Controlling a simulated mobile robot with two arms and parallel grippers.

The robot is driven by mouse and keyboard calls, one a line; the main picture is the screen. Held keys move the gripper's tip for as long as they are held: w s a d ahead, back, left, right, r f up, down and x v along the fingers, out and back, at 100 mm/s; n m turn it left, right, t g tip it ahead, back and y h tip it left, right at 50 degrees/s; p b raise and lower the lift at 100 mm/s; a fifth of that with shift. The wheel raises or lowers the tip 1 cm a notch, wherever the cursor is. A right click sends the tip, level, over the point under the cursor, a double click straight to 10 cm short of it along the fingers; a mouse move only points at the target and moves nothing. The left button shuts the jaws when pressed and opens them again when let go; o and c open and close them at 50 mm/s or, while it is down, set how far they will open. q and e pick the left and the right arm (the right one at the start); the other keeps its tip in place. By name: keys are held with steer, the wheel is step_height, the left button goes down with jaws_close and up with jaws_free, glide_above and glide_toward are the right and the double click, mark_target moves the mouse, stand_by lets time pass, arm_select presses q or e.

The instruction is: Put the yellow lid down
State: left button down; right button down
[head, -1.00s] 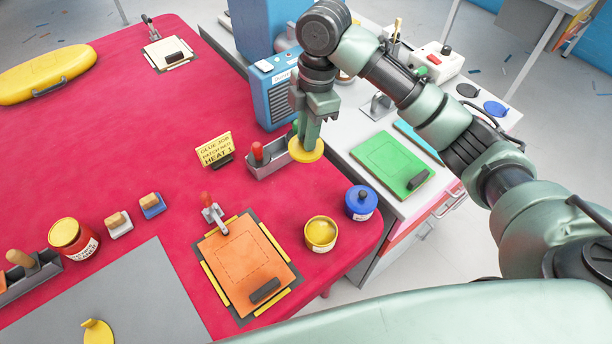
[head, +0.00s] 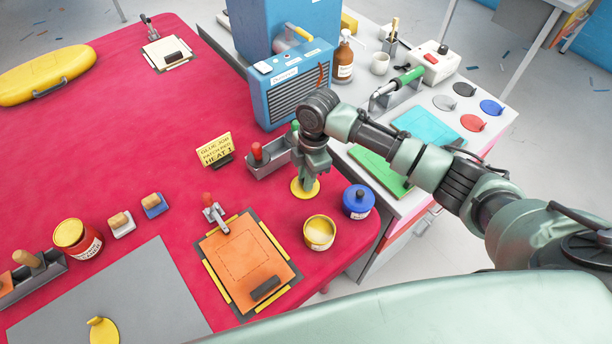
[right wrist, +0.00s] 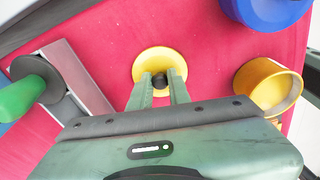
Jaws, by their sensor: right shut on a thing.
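The yellow lid (head: 299,190) is a round disc at the right part of the red table, just behind the open yellow pot (head: 319,233). My right gripper (head: 309,178) points down over it and is shut on its dark knob, which shows between the fingertips in the right wrist view (right wrist: 160,80). The lid lies flat, at or very close to the table top; I cannot tell whether it touches. The yellow pot also shows in the right wrist view (right wrist: 268,86), apart from the lid. My left gripper is not in view.
A blue lidded pot (head: 358,201) stands right of the lid. A grey tray (head: 266,165) with red- and green-handled tools is close behind-left. An orange board (head: 247,262) lies in front with its clamp. The red table (head: 130,130) has free room at left.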

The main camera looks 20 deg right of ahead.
steer(key=c, duration=1.3)
jaws_free()
steer(key=shift+f, duration=0.1)
steer(key=r, duration=0.4)
steer(key=d+r+b, duration=0.1)
steer(key=r, duration=0.7)
steer(key=shift+w+d+r, duration=0.1)
steer(key=shift+d, duration=0.1)
